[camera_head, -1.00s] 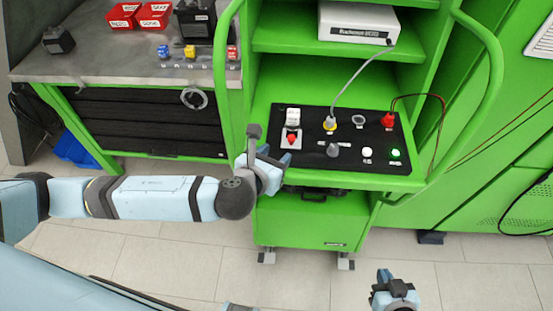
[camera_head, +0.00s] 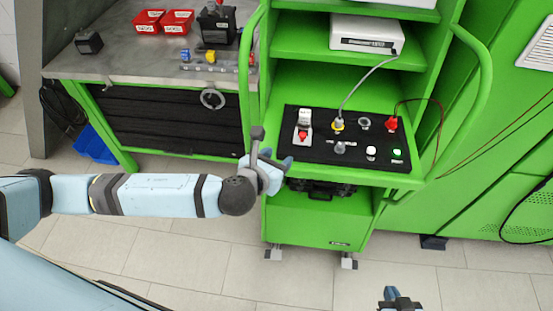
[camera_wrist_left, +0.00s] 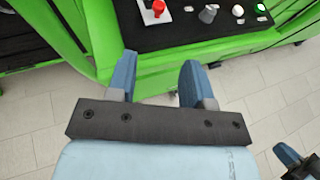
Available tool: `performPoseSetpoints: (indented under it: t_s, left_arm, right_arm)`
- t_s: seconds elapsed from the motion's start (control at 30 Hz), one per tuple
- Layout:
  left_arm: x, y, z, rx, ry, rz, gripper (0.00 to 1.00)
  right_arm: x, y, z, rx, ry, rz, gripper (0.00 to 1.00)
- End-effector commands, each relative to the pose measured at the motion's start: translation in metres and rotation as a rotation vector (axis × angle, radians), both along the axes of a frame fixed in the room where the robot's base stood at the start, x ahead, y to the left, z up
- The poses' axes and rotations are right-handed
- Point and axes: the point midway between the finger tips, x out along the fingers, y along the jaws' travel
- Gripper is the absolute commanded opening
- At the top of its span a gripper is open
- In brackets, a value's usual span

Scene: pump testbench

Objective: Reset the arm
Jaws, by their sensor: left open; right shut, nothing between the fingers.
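My left arm comes in from the left in the head view. Its gripper (camera_head: 280,165) is just in front of the green cart's shelf edge, near the black control panel (camera_head: 346,152). In the left wrist view the left gripper (camera_wrist_left: 158,75) has its two blue fingers apart with nothing between them, pointing toward the cart's front edge. My right gripper (camera_head: 395,295) is at the bottom edge of the head view, over the floor, small and partly cut off. It also shows at the lower right of the wrist view (camera_wrist_left: 290,158).
The green cart (camera_head: 330,220) stands ahead with a white device (camera_head: 366,35) on its shelf. The panel carries a red switch (camera_head: 303,132), a cable plug (camera_head: 338,124) and a lit green button (camera_head: 397,153). A workbench (camera_head: 130,66) with red bins (camera_head: 163,21) is left. Open floor lies in front.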

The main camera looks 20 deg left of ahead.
Motion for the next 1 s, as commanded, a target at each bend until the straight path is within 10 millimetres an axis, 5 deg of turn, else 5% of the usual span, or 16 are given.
performPoseSetpoints:
  t_s: [0.33, 0.47, 0.73, 1.0]
  left_arm:
    - [-0.001, -0.001, -0.001, -0.01, 0.005, 0.001, 0.47]
    - [-0.008, -0.014, -0.01, -0.151, 0.065, 0.029, 0.47]
    - [-0.043, -0.053, -0.049, -0.961, 0.41, 0.312, 0.47]
    - [-0.085, -0.033, -0.102, -1.832, 0.693, 0.828, 0.47]
  right_arm:
    - [0.001, 0.0, 0.001, 0.001, -0.003, 0.0, 0.0]
    - [0.001, 0.0, 0.001, 0.002, -0.003, -0.001, 0.0]
    - [0.001, 0.0, 0.001, 0.002, -0.003, -0.001, 0.0]
    - [0.001, 0.0, 0.001, 0.002, -0.003, -0.001, 0.0]
